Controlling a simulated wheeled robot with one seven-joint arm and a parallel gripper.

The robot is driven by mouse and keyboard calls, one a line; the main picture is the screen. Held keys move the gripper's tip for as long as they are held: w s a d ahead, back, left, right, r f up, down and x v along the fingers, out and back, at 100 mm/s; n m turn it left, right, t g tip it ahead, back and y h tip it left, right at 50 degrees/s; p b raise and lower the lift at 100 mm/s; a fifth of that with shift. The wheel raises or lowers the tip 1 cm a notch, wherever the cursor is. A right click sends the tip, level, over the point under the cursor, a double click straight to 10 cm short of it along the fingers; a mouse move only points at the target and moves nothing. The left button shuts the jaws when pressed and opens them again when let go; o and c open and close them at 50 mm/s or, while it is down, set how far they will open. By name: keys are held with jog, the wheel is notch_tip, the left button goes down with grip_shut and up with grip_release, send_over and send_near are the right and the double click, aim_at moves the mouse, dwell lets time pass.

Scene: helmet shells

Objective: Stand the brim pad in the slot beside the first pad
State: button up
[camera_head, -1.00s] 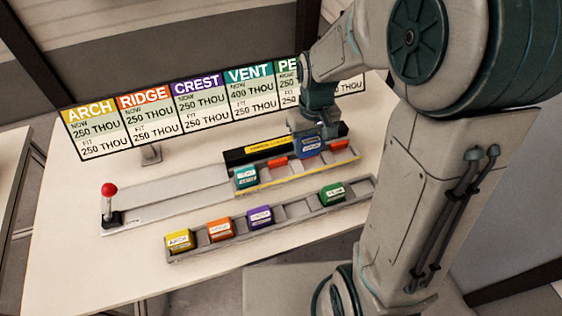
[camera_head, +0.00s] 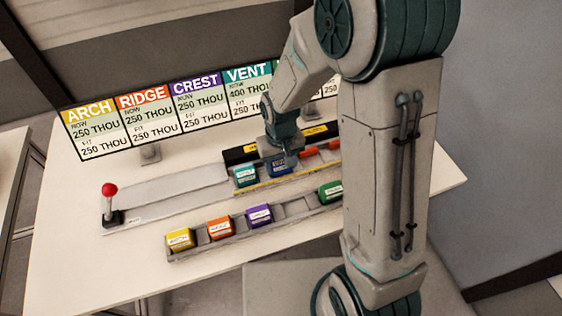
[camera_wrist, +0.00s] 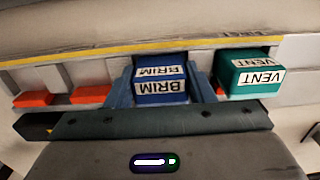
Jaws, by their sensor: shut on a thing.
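The blue brim pad (camera_head: 281,169) is held between the two blue fingers of my gripper (camera_wrist: 161,88). In the wrist view the brim pad (camera_wrist: 160,72) stands upright, its labels facing the camera. The teal vent pad (camera_head: 245,177) stands in the end slot of the yellow-edged rack (camera_head: 300,176). It also shows in the wrist view (camera_wrist: 250,78), just right of the brim pad, with one finger between them. The brim pad is low at the slot beside the vent pad. I cannot tell whether it touches the slot floor.
Orange-red blocks (camera_wrist: 90,94) sit in the rack's other slots. A front tray (camera_head: 290,208) holds yellow (camera_head: 180,238), orange (camera_head: 220,228), purple (camera_head: 259,215) and green pads (camera_head: 330,191). A red-knobbed lever (camera_head: 110,191) stands at left. A sign board (camera_head: 178,115) stands behind.

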aim_at(280, 161)
jog(key=shift+f, duration=0.2)
jog(key=o, duration=1)
jog(key=shift+c, duration=0.2)
jog(key=shift+r, duration=0.1)
notch_tip(280, 161, up, 12)
jog(key=s+d+r+m+t, duration=0.3)
jog(key=s+d+r, duration=0.4)
jog(key=s+d, duration=0.5)
jog(key=shift+s, duration=0.25)
